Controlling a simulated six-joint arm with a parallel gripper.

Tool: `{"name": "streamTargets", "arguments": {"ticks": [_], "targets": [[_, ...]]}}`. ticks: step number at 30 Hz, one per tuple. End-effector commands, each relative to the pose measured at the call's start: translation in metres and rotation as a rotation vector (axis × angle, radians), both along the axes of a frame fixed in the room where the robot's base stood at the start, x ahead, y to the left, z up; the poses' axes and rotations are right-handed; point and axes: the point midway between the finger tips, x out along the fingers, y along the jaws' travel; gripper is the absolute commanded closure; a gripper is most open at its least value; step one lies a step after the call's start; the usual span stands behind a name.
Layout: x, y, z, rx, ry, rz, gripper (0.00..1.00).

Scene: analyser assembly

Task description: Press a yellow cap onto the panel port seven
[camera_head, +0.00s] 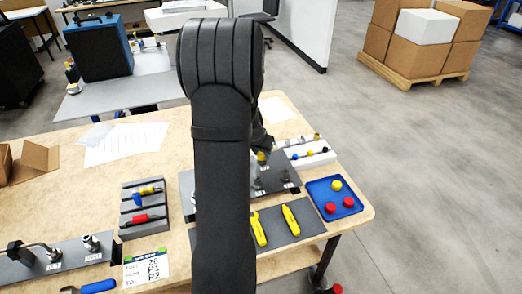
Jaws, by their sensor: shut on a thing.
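My gripper (262,146) is mostly hidden behind my own arm. It hangs over the dark panel (268,185) at the right side of the bench. A small yellow cap (261,158) shows at its fingertips, and the gripper is shut on it. The cap is close above the panel; I cannot tell whether it touches a port. Metal ports (286,175) with small white labels stand on the panel, too small to read, so I cannot tell which is port seven. Another yellow cap (337,185) lies in the blue tray (318,192) with two red caps (331,207).
A white block (325,158) with small coloured connectors stands behind the panel. Yellow tools (291,219) lie on a dark mat in front. A grey holder (130,207) with yellow and red tools is left. A fittings rail (70,260) and label card (146,268) are front left.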

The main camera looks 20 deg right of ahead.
Motion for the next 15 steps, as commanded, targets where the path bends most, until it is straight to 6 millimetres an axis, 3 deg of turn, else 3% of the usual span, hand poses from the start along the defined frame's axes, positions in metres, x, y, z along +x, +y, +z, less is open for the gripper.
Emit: {"name": "streamTargets", "arguments": {"ticks": [4,5,8,15], "targets": [[-0.0003,0.0001,-0.0042,0.001,0.001,0.0,0.89],[-0.0002,0.0002,-0.0037,0.0,0.0,0.0,0.62],[-0.0001,0.0001,-0.0035,0.0,0.0,0.0,0.42],[-0.0001,0.0001,-0.0033,0.0,0.0,0.0,0.42]]}}
